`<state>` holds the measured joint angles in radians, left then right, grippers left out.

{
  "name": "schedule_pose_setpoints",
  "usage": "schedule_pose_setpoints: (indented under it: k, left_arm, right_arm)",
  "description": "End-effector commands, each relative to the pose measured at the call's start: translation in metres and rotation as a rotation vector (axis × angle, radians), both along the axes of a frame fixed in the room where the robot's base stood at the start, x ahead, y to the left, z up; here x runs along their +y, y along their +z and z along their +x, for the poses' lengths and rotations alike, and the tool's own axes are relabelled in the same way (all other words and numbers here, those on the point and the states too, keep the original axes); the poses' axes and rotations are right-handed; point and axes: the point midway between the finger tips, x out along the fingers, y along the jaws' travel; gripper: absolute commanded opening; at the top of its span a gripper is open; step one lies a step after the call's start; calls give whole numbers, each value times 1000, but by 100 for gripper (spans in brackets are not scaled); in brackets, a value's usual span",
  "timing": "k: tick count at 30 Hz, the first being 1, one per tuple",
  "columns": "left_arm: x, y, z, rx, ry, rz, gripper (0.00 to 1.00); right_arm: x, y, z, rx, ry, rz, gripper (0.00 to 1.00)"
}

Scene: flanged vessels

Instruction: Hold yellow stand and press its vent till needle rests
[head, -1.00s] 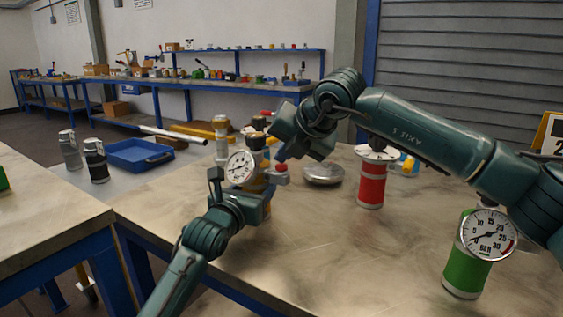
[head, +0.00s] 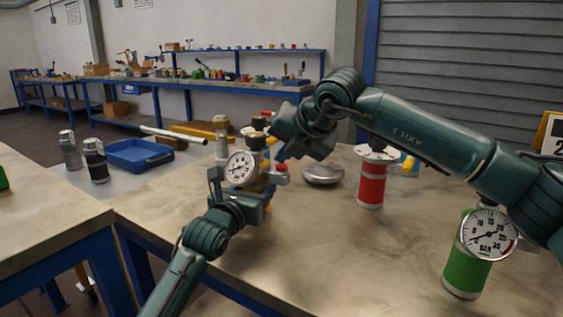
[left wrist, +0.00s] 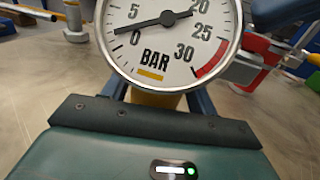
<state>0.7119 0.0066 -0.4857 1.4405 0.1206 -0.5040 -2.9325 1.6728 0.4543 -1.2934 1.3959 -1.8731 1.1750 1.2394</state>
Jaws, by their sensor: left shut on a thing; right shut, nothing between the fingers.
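The yellow stand (head: 264,163) is on the near table, largely hidden behind its gauge and my left gripper. Its round white gauge (head: 239,168) also shows large in the left wrist view (left wrist: 168,42), cut at the top; the needle points left, a little above 0 BAR. My left gripper (head: 243,188) is shut on the stand, below the gauge. My right gripper (head: 283,154) is shut and empty, beside the stand's upper right. A black cap (head: 258,123) tops the stand and a red knob (head: 281,168) sits at its right; which one is the vent, and any contact, I cannot tell.
A red vessel (head: 371,186) and a green vessel (head: 465,268) with its own gauge stand to the right. A flat metal disc (head: 323,174) lies behind. A grey post (head: 221,138) rises just left of the stand. The table's front middle is clear.

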Motion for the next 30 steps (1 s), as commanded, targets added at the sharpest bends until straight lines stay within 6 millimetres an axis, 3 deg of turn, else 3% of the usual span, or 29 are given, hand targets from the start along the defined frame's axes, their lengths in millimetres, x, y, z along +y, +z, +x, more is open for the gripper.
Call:
schedule_pose_setpoints:
  k: [14, 23, 30]
  left_arm:
    - [0, 0, 0, 0, 0, -1, 15]
    - [0, 0, 0, 0, 0, -1, 15]
    - [0, 0, 0, 0, 0, 0, 15]
  right_arm:
    - [0, 18, 0, 1, -1, -2, 0]
    - [0, 19, 0, 0, -1, -1, 0]
    - [1, 38, 0, 0, -1, 1, 0]
